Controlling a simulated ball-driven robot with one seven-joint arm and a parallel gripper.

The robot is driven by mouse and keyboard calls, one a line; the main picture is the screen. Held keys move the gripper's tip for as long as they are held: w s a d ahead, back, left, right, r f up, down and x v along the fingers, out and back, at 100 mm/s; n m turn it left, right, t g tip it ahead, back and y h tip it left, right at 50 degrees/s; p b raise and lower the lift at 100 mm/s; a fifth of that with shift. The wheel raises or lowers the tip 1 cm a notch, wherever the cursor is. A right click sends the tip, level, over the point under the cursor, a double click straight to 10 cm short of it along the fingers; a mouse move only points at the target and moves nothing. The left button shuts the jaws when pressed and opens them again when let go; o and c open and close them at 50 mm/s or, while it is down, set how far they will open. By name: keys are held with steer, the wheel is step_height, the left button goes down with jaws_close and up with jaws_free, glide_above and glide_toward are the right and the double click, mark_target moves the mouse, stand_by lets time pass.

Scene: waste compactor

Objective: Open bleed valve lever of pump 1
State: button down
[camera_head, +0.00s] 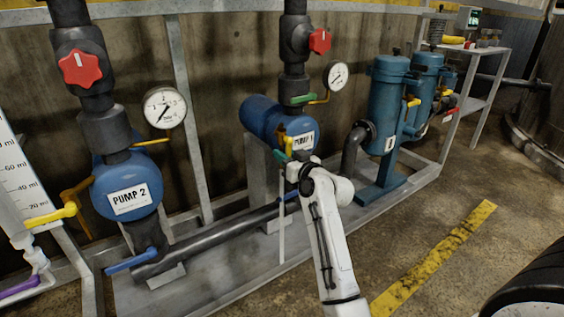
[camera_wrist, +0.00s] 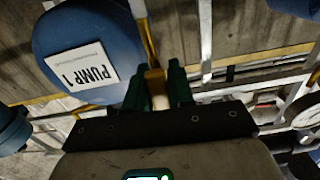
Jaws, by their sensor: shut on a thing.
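Pump 1 is a blue cylinder (camera_head: 262,117) with a white "PUMP 1" label (camera_head: 302,141). In the wrist view the pump (camera_wrist: 90,30) and its label (camera_wrist: 81,66), turned nearly upside down, fill the upper left. A yellow lever (camera_wrist: 155,76) beside the pump lies between the two dark green fingers of my gripper (camera_wrist: 158,70). My gripper is shut on this lever. In the head view my gripper (camera_head: 288,158) is at the front of the pump, just below its label, and my wrist hides part of the area there. The lever's far end is hidden by the fingers.
Pump 2 (camera_head: 127,186) stands at left with yellow and blue levers. Above pump 1 are a green lever (camera_head: 303,99), a red valve knob (camera_head: 320,40) and a gauge (camera_head: 337,75). Blue filter vessels (camera_head: 389,103) stand right.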

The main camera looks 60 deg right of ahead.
steer(key=shift+s+d+f+n, duration=0.15)
steer(key=shift+n, duration=0.15)
stand_by(0.4)
steer(key=c, duration=1.1)
jaws_free()
steer(key=shift+o, duration=0.2)
steer(key=p+v, duration=0.2)
steer(key=v, duration=0.8)
steer(key=shift+s+a, duration=0.25)
steer(key=shift+s, duration=0.05)
